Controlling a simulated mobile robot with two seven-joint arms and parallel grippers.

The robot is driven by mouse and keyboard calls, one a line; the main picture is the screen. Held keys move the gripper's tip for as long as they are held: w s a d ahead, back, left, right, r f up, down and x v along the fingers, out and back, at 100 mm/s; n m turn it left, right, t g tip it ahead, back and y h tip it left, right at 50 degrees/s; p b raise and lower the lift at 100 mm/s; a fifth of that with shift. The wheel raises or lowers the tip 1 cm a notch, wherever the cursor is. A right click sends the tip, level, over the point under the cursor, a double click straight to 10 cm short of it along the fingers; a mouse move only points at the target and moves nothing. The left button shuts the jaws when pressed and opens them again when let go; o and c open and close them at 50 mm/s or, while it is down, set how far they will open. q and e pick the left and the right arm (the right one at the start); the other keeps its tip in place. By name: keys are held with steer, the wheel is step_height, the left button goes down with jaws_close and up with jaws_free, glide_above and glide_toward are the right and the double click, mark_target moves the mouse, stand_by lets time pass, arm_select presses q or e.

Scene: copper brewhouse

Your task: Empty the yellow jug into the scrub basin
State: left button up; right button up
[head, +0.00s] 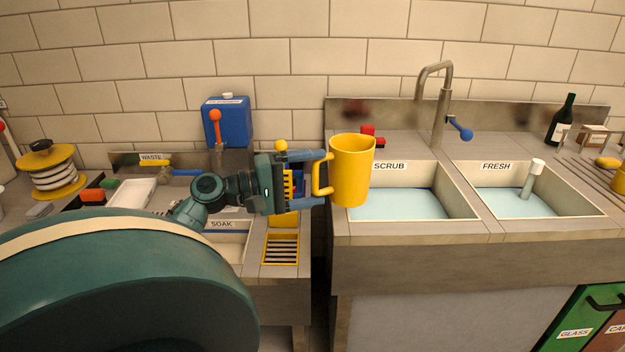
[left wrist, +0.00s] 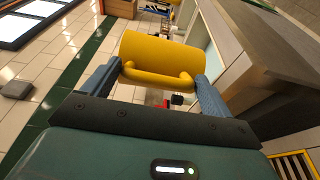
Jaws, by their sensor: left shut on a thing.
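The yellow jug (head: 352,172) is held upright by its handle, in front of the left edge of the scrub basin in the head view. My left gripper (head: 322,178) is shut on the jug's handle. The left wrist view shows the jug (left wrist: 165,55) between the two blue fingers of my left gripper (left wrist: 160,80). The scrub basin (head: 460,205) holds pale blue water and bears a SCRUB label. What is inside the jug cannot be seen. My right gripper does not show in the head view.
The FRESH basin (head: 575,203) lies to the right, with a pale upright plug in it. A tap (head: 438,105) with a blue lever stands behind the basins. A red block (head: 370,136) sits on the back ledge. A green bottle (head: 562,120) stands at the far right.

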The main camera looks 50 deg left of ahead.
arm_select(q)
steer(key=s+a+r+p, duration=0.1)
steer(key=s+r+p, duration=0.2)
steer(key=s, duration=0.2)
steer(key=shift+s+r+p, duration=0.25)
steer(key=shift+r+p, duration=0.1)
steer(key=shift+r, duration=0.05)
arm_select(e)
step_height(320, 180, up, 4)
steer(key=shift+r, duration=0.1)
arm_select(q)
steer(key=shift+w, duration=0.1)
steer(key=w+d+f+n+t+y+p, duration=0.15)
steer(key=w+d+y+p, duration=0.35)
steer(key=d, duration=0.9)
steer(key=s+d+n+y+p, duration=0.1)
steer(key=d+n+y+p, duration=0.1)
steer(key=d, duration=1.1)
steer(key=shift+s+d+f+n+y+p, duration=0.25)
steer(key=shift+s+n+y+p, duration=0.1)
steer(key=shift+n, duration=0.4)
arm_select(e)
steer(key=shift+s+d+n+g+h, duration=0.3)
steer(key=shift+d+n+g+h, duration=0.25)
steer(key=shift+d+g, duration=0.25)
